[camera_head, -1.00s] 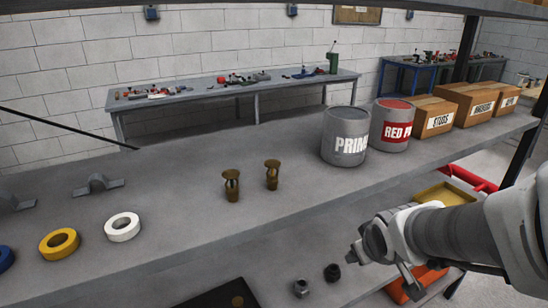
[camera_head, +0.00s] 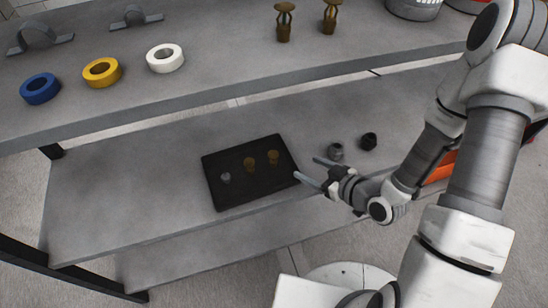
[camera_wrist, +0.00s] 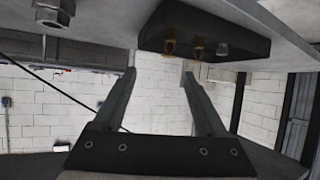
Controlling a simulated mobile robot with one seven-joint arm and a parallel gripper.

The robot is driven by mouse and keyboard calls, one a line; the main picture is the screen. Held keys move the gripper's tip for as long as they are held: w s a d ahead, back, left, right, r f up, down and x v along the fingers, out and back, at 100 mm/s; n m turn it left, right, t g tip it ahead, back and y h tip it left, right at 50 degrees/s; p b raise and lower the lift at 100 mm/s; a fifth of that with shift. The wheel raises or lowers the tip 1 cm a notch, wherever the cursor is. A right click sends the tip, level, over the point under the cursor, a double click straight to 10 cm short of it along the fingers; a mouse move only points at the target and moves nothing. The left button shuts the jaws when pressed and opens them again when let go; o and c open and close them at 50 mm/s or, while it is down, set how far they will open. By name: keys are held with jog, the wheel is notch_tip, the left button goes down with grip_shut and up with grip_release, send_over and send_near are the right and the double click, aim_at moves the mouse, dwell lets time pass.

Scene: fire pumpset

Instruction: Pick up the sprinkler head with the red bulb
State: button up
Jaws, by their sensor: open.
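A black tray (camera_head: 216,191) lies on the lower shelf and holds two small brass sprinkler heads (camera_head: 250,165) (camera_head: 273,157) and a silver one (camera_head: 226,178). Two larger brass pieces shaped like sprinkler heads stand upright on the upper shelf, one on the left (camera_head: 284,24) and one on the right (camera_head: 331,17). I cannot make out a red bulb on any. My gripper (camera_head: 307,169) is open and empty, just right of the tray. In the wrist view its fingers (camera_wrist: 158,74) are apart, with the tray (camera_wrist: 232,20) beyond them at the top.
Two dark fittings (camera_head: 336,151) (camera_head: 369,141) stand on the lower shelf close behind my gripper. The upper shelf (camera_head: 200,103) overhangs behind, with blue (camera_head: 40,89), yellow (camera_head: 102,73) and white (camera_head: 165,59) tape rolls. The lower shelf left of the tray is clear.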

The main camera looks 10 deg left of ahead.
jog(key=b, duration=1.2)
send_near(270, 154)
jog(key=w+f, duration=0.2)
jog(key=f, duration=0.1)
jog(key=shift+w+a, duration=0.25)
jog(key=shift+a, duration=0.05)
jog(key=x, duration=0.4)
jog(key=shift+w+a+r, duration=0.1)
jog(key=shift+w+a, duration=0.05)
jog(key=shift+a, duration=0.15)
jog(key=x, duration=0.2)
jog(key=b+x, duration=0.1)
jog(key=x, duration=0.1)
jog(key=shift+s+a, duration=0.25)
jog(key=shift+a, duration=0.05)
jog(key=shift+w+a, duration=0.35)
jog(key=shift+a, duration=0.1)
grip_shut()
